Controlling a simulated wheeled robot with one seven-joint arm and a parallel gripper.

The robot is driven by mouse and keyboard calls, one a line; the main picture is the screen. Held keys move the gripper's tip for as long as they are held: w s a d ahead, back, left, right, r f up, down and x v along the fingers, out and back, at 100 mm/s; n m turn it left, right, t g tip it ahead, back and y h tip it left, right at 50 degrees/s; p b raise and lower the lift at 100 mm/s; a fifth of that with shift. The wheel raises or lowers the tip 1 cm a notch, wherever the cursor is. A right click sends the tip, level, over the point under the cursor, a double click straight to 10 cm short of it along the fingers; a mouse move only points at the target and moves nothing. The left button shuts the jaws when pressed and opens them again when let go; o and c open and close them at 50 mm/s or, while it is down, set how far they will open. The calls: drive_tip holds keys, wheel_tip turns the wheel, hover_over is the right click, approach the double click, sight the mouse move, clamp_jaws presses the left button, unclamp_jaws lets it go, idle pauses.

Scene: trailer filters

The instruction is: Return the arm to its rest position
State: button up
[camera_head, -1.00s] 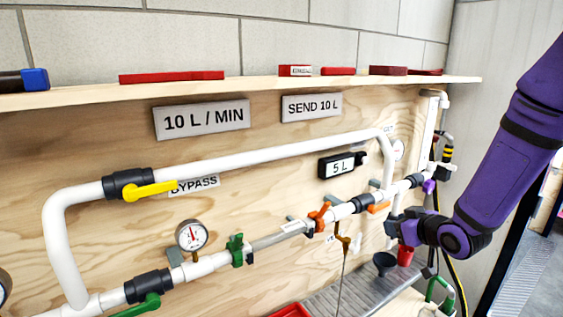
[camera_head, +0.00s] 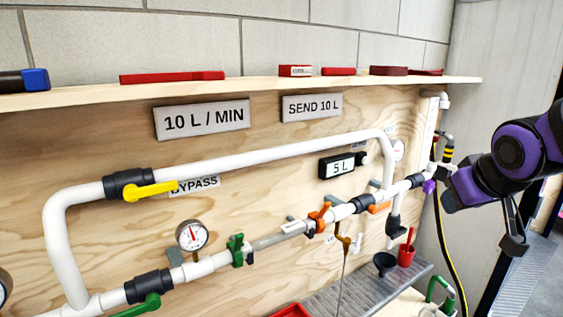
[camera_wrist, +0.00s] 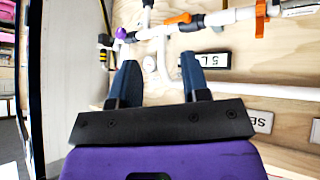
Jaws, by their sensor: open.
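My purple arm (camera_head: 520,150) is folded at the right side of the head view, in front of the grey wall and apart from the piping. My gripper (camera_wrist: 159,63) shows in the wrist view with its two dark blue fingers spread and nothing between them. The board appears upside down beyond the fingers. In the head view I cannot clearly make out the fingertips.
The plywood board carries white pipes (camera_head: 270,156), a yellow-handled bypass valve (camera_head: 150,189), a gauge (camera_head: 191,235) and a 5 L display (camera_head: 341,166). A wooden shelf (camera_head: 250,84) runs above.

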drive_tip(key=s+a+r+g, duration=0.1)
drive_tip(key=s+r, duration=0.1)
drive_tip(key=s, duration=0.5)
drive_tip(key=s+a+r+m+g+y, duration=0.1)
drive_tip(key=s+r+g, duration=0.1)
drive_tip(key=s, duration=0.6)
drive_tip(key=shift+a, duration=0.15)
drive_tip(key=shift+r, duration=0.1)
idle(1.5)
